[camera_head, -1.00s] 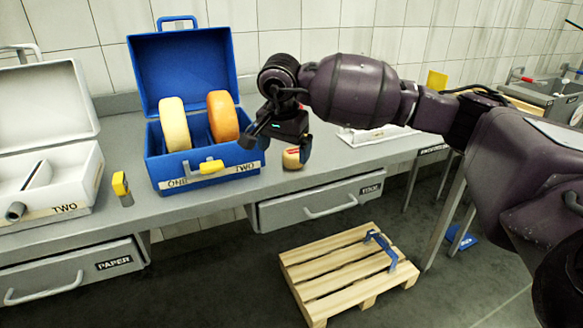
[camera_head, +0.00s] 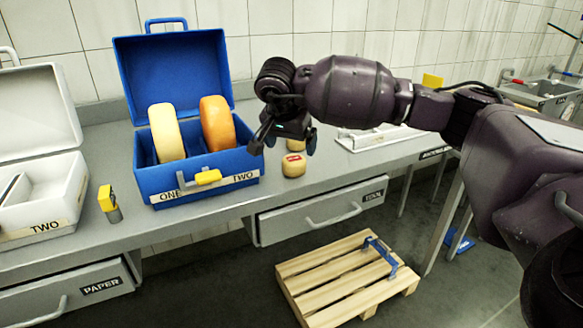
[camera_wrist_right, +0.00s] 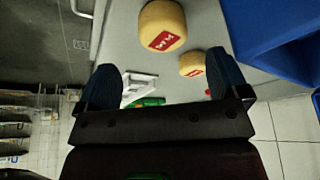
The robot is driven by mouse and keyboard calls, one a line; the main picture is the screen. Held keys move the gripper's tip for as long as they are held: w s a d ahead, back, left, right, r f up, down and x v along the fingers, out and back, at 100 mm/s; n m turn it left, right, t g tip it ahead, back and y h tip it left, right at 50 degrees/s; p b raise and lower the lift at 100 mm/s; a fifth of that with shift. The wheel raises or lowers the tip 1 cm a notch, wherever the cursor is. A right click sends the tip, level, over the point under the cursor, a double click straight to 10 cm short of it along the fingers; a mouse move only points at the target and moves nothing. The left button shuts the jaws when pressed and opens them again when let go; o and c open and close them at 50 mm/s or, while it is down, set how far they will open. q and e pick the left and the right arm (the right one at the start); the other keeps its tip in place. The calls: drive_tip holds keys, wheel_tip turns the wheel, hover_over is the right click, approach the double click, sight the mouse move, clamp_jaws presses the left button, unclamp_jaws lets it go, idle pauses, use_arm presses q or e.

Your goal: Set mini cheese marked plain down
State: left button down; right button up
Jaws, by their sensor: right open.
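A small pale-yellow mini cheese (camera_head: 293,166) with a red label stands on the grey counter, right of the blue case. It also shows in the right wrist view (camera_wrist_right: 178,14). A second mini cheese with a red label shows in the wrist view (camera_wrist_right: 191,58); in the head view a red-topped one (camera_head: 296,146) shows behind the first, partly hidden by my gripper. I cannot read which is marked plain. My right gripper (camera_head: 283,146) is open and empty, just above and behind the nearer cheese, apart from it. Its two fingers show spread in the wrist view (camera_wrist_right: 164,80). My left gripper is out of view.
The open blue case (camera_head: 150,185) holds a pale and an orange wheel. A white case (camera_head: 70,195) and a yellow-topped item (camera_head: 107,200) stand left. A white tray (camera_head: 350,143) lies right. A wooden pallet (camera_head: 320,295) is on the floor. Counter in front of the cheese is clear.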

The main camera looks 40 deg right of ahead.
sight(293, 159)
drive_tip(key=shift+x, duration=1)
drive_tip(key=shift+w+f, duration=0.1)
drive_tip(key=shift+f, duration=0.25)
drive_tip(key=shift+d+f+b, duration=0.15)
drive_tip(key=shift+f+b, duration=0.1)
drive_tip(key=shift+b, duration=0.05)
drive_tip(key=b+x, duration=0.1)
drive_tip(key=x, duration=0.2)
drive_tip(key=shift+w+f, duration=0.15)
drive_tip(key=shift+f, duration=0.15)
drive_tip(key=shift+w+d+f, duration=0.1)
drive_tip(key=shift+d+f, duration=0.05)
drive_tip(key=shift+f, duration=0.15)
drive_tip(key=shift+r, duration=0.1)
drive_tip(key=c, duration=1.1)
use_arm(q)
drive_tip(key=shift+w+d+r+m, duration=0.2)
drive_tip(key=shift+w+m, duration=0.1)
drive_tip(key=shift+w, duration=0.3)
